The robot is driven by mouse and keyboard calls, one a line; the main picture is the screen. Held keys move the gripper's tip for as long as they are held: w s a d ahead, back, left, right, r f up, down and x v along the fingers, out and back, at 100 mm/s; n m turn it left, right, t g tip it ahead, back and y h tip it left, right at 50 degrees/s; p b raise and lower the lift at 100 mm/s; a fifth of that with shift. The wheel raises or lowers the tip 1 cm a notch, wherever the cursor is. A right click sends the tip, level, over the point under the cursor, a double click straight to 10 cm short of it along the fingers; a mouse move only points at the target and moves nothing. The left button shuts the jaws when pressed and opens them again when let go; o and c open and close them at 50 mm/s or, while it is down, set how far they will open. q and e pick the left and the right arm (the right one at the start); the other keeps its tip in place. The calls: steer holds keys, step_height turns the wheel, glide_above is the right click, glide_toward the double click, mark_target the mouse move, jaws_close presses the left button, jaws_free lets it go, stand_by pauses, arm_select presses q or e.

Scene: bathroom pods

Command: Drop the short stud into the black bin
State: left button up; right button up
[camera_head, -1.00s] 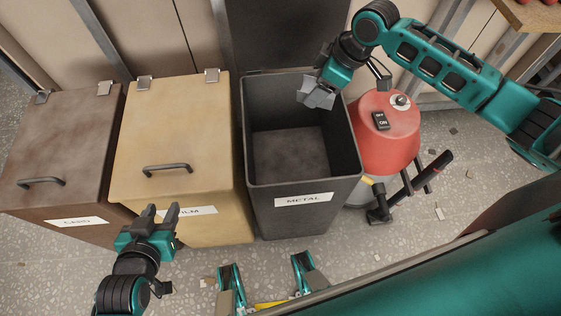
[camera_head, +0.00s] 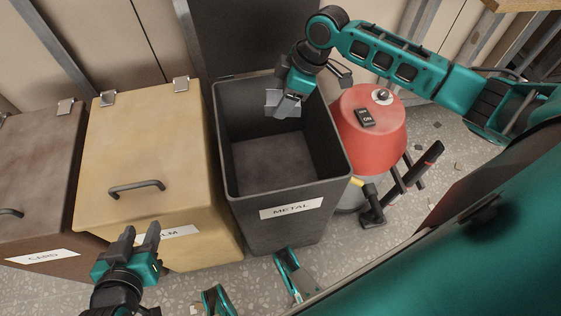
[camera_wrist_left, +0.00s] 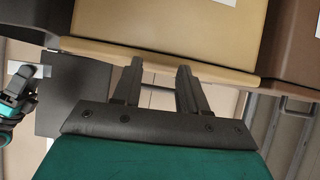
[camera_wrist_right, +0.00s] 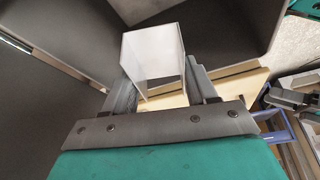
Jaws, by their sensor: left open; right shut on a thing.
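The short stud (camera_wrist_right: 153,58) is a light grey metal channel piece. My right gripper (camera_wrist_right: 163,95) is shut on it, and the stud stands out between the fingers in the right wrist view. In the head view my right gripper (camera_head: 288,103) holds the stud (camera_head: 272,99) over the open top of the black bin (camera_head: 232,180), near its back. The bin has a METAL label and its lid stands up behind. Its visible floor looks empty. My left gripper (camera_head: 140,240) is open and empty in front of the yellow bin; its fingers also show in the left wrist view (camera_wrist_left: 158,85).
The lidded yellow bin (camera_head: 135,140) stands left of the black bin, with a brown bin (camera_head: 40,170) labelled CARD beyond it. A red vacuum (camera_head: 372,130) with a hose and nozzle stands close on the right. A wooden surface (camera_head: 510,5) is at top right.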

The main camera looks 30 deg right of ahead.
arm_select(q)
steer(key=shift+w+a+f+b, duration=0.15)
steer(key=shift+f+b, duration=0.15)
steer(key=shift+f, duration=0.3)
arm_select(e)
steer(key=shift+f, duration=0.45)
arm_select(q)
steer(key=shift+f, duration=0.1)
steer(key=shift+s+f, duration=0.1)
steer(key=shift+s, duration=0.15)
arm_select(e)
steer(key=o, duration=1.2)
steer(key=shift+c, duration=0.2)
arm_select(q)
step_height(320, 180, up, 3)
steer(key=p, duration=0.3)
steer(key=shift+a+f, duration=0.15)
arm_select(e)
steer(key=v, duration=1.3)
